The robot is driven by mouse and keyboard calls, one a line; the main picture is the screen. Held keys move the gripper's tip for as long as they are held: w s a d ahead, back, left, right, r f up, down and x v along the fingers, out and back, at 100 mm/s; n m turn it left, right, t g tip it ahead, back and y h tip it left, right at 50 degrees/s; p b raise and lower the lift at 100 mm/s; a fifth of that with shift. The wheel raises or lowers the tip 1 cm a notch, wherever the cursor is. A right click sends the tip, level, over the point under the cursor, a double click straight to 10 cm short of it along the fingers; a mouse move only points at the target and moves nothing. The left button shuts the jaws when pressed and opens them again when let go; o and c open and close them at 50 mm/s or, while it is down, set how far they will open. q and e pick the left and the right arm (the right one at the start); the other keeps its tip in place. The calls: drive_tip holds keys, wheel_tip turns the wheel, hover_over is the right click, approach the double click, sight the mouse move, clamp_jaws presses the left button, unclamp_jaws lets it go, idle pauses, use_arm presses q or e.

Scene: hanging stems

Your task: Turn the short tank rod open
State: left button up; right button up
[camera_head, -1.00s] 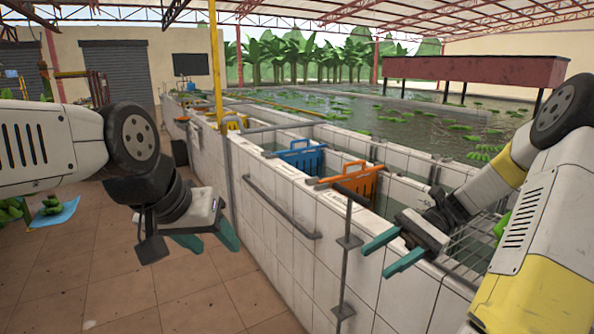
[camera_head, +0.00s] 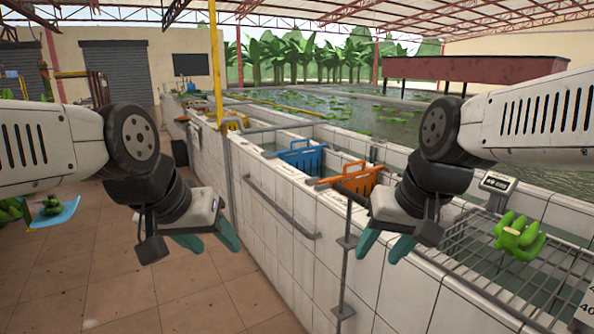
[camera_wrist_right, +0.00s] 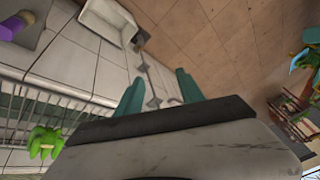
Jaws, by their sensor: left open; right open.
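A thin dark upright rod (camera_head: 346,260) stands against the near tank wall, held by brackets, with a bar (camera_head: 350,194) across its top. It looks like the short tank rod. A second upright pipe (camera_head: 229,175) with a horizontal bar stands further back. My right gripper (camera_head: 377,257) is open and empty, fingers down, just right of the near rod and apart from it. In the right wrist view its open fingers (camera_wrist_right: 160,80) have the rod and brackets between or beyond them. My left gripper (camera_head: 216,249) is open and empty over the floor, left of the wall.
The white tiled tank wall (camera_head: 300,230) carries a grey rail (camera_head: 282,207). A blue basket (camera_head: 302,157) and an orange basket (camera_head: 357,178) sit at the tank. Green bananas (camera_head: 518,235) lie on a wire rack (camera_head: 480,262) at right, near a scale display (camera_head: 497,182).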

drive_tip(key=shift+s+r+n+t, duration=0.15)
drive_tip(key=shift+r+n+t, duration=0.25)
drive_tip(key=shift+r+t, duration=0.35)
drive_tip(key=shift+t, duration=0.05)
drive_tip(key=shift+c, duration=0.9)
drive_tip(key=shift+w+r+n, duration=0.2)
drive_tip(key=shift+w+n, duration=0.05)
drive_tip(key=shift+n, duration=0.05)
drive_tip(key=c, duration=0.4)
drive_tip(key=shift+n+h, duration=0.9)
drive_tip(key=w, duration=0.4)
drive_tip(key=w+d+r, duration=0.1)
drive_tip(key=w, duration=0.7)
drive_tip(key=shift+d+r, duration=0.15)
drive_tip(key=shift+r, duration=0.15)
clamp_jaws()
drive_tip(key=n+h, duration=0.3)
approach(356, 196)
wheel_tip(356, 196, down, 5)
drive_tip(key=s+a, duration=0.1)
drive_tip(key=a, duration=0.1)
drive_tip(key=shift+w+d+f, duration=0.35)
drive_tip(key=shift+w+d, duration=0.15)
drive_tip(key=shift+d, duration=0.3)
drive_tip(key=shift+w+d+f, duration=0.35)
drive_tip(key=shift+w+d, duration=0.15)
drive_tip(key=shift+d, duration=0.3)
